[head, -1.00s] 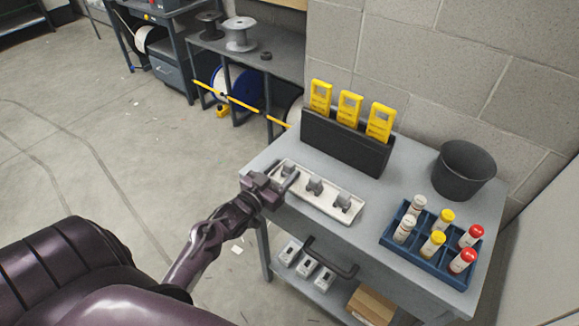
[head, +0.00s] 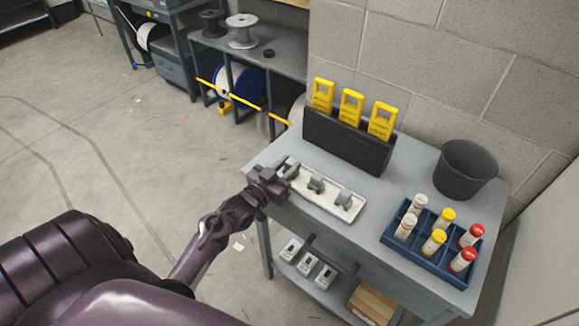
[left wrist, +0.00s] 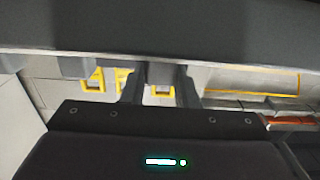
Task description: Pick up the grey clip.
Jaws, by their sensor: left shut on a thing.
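A white tray (head: 329,203) on the grey table holds grey clips, one in the middle (head: 316,184) and one at the right end (head: 344,200). My left gripper (head: 286,173) is at the tray's left end, shut on a third grey clip (head: 291,168). That clip is partly hidden by the fingers, and I cannot tell whether it is clear of the tray. In the left wrist view the two fingers (left wrist: 161,88) stand either side of a grey piece. My right gripper is not in view.
A black holder (head: 345,146) with yellow tags stands behind the tray. A dark bucket (head: 465,170) and a blue rack (head: 430,255) of capped tubes are to the right. A lower shelf (head: 318,289) carries white boxes and a cardboard box.

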